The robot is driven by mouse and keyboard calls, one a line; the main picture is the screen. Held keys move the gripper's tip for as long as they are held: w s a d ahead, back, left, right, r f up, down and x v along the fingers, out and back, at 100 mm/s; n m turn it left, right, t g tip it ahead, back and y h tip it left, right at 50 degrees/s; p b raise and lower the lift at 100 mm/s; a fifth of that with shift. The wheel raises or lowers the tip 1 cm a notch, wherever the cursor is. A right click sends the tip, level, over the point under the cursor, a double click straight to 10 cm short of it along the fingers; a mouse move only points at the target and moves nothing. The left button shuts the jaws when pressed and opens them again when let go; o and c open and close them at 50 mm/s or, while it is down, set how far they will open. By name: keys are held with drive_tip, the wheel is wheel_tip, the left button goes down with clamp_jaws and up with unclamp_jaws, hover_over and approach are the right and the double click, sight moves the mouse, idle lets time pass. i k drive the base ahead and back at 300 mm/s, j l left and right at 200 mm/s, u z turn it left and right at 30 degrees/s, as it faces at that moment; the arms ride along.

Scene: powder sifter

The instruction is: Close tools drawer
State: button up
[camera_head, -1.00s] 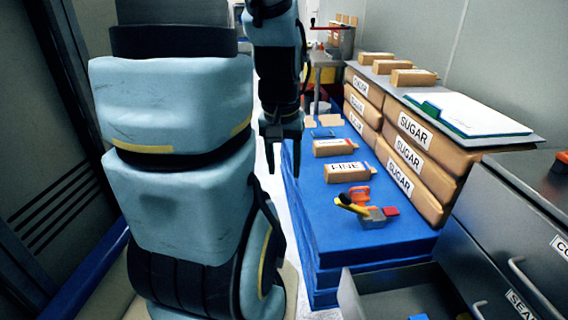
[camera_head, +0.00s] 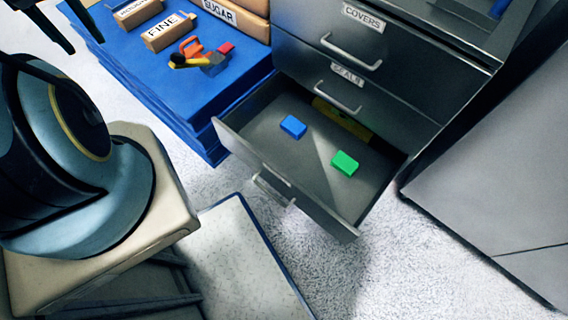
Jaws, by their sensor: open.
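The bottom drawer (camera_head: 262,158) of the grey cabinet stands pulled out, low over the floor. Its handle (camera_head: 272,190) is on the front face, towards the lower left; no label on that face can be read. Inside lie a blue block (camera_head: 293,126), a green block (camera_head: 345,163) and a yellow item (camera_head: 342,119) at the shaded back. My gripper (camera_head: 84,38) shows only in part at the top left corner, with its dark fingers apart and empty. It is well away from the drawer, across the blue platform.
Drawers labelled COVERS (camera_head: 345,50) and SEALS (camera_head: 330,90) above are shut. A grey cabinet (camera_head: 500,170) stands at right. Carpet before the drawer is clear, apart from a blue-edged panel (camera_head: 240,250).

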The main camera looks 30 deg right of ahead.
sight(301, 169)
drive_tip(key=k+j+z, duration=0.1)
drive_tip(key=z, duration=0.3)
drive_tip(key=k+j+z, duration=0.1)
drive_tip(key=z, duration=0.3)
drive_tip(key=k+j+z, duration=0.1)
drive_tip(key=z, duration=0.3)
drive_tip(key=k+j+z, duration=0.35)
drive_tip(key=k, duration=0.5)
drive_tip(key=k+z, duration=0.4)
drive_tip(key=k, duration=1.05)
drive_tip(key=i+j+u, duration=0.2)
drive_tip(key=i+u, duration=0.75)
drive_tip(key=i, duration=0.2)
drive_tip(key=i+l+u, duration=0.25)
drive_tip(key=i+u, duration=0.25)
drive_tip(key=i, duration=0.1)
